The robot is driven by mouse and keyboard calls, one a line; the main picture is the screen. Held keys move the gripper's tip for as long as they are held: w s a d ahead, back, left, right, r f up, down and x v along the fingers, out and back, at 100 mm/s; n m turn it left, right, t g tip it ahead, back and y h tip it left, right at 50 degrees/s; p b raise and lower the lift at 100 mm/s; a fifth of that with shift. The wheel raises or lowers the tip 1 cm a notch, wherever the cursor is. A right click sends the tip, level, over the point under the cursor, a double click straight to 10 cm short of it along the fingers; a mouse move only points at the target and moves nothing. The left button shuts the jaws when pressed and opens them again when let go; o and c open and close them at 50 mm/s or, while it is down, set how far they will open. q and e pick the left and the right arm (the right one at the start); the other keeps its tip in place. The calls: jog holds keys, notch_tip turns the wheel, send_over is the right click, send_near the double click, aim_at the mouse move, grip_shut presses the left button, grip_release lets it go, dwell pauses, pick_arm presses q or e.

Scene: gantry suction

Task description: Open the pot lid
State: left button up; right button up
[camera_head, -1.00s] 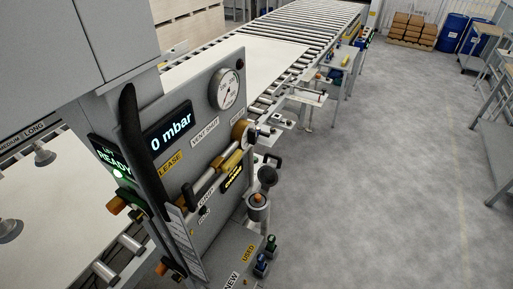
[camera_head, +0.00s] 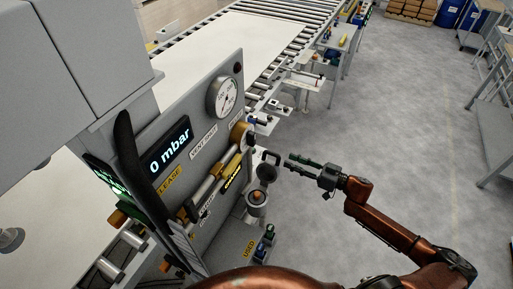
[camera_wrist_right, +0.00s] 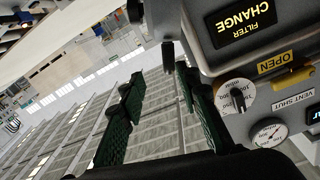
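A small pot (camera_head: 257,210) with an orange top is mounted low on the right side of the grey control cabinet. A dark round part (camera_head: 266,173) stands just above it, and a black handle (camera_head: 271,157) is above that; I cannot tell which belongs to the lid. My right gripper (camera_head: 289,164) is right of the black handle, fingers pointing left at it, apparently not touching. In the right wrist view its green fingers (camera_wrist_right: 157,72) are spread and empty, with a dark knob-like part (camera_wrist_right: 168,56) showing between their tips. My left gripper is not in view.
The grey cabinet (camera_head: 218,130) carries a gauge (camera_head: 222,97), a display reading 0 mbar (camera_head: 169,147) and a brass valve assembly (camera_head: 222,176). A roller conveyor (camera_head: 300,22) runs behind it. Used-bin items (camera_head: 267,240) sit below the pot. The floor to the right is open.

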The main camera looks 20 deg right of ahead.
aim_at(277, 156)
jog(key=x, duration=0.2)
jog(key=p+x, duration=0.1)
jog(key=x, duration=0.2)
jog(key=r+x, duration=0.1)
jog(key=x, duration=0.2)
jog(key=shift+s+a, duration=0.25)
jog(key=shift+a, duration=0.25)
jog(key=shift+w+a, duration=0.25)
jog(key=shift+w, duration=0.05)
grip_shut()
